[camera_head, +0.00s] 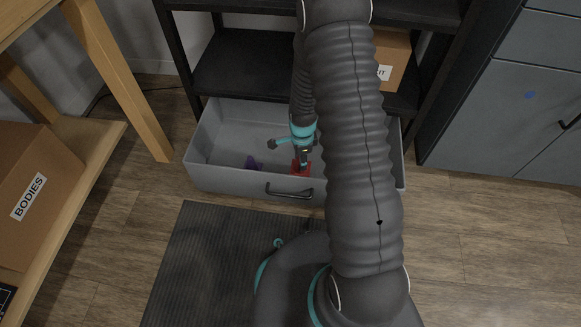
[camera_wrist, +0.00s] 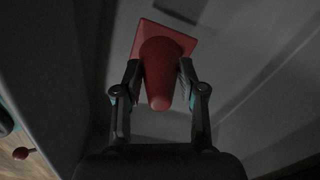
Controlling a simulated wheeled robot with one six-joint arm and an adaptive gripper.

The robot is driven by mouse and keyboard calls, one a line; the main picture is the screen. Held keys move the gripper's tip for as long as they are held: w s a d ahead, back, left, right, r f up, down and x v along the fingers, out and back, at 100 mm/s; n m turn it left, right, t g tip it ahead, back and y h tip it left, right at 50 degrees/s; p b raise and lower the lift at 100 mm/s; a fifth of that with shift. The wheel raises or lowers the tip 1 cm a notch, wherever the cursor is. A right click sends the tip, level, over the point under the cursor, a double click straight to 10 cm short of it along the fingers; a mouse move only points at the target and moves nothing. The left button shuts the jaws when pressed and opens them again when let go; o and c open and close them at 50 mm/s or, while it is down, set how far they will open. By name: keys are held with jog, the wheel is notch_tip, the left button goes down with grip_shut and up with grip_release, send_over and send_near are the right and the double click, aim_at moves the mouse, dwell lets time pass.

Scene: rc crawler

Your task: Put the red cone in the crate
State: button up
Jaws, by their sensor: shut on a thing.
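The red cone (camera_wrist: 160,65) is between the two fingers of my gripper (camera_wrist: 160,82) in the wrist view, its square base away from the wrist and its tip toward it. In the head view my gripper (camera_head: 302,157) reaches down into the grey crate (camera_head: 230,181), and a little of the red cone (camera_head: 301,168) shows below it, near the crate's front wall. My gripper is shut on the cone. I cannot tell whether its base touches the crate floor. My arm hides the right part of the crate.
A small purple thing (camera_head: 253,163) lies in the crate left of the cone. A black shelf (camera_head: 250,75) stands behind, grey cabinets (camera_head: 490,120) right, a wooden table (camera_head: 120,75) left. A dark mat (camera_head: 190,270) lies in front. A small red round thing (camera_wrist: 22,153) shows low left.

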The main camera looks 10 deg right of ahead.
aim_at(294, 170)
jog(key=w+a+f, duration=0.2)
jog(key=a, duration=0.1)
jog(key=shift+w+a+f, duration=0.15)
jog(key=shift+a+f, duration=0.05)
jog(key=shift+f, duration=0.05)
jog(key=shift+f+b, duration=0.5)
jog(key=shift+f, duration=1.45)
jog(key=shift+f, duration=0.2)
jog(key=o, duration=0.9)
jog(key=shift+o, duration=0.2)
jog(key=shift+r, duration=0.1)
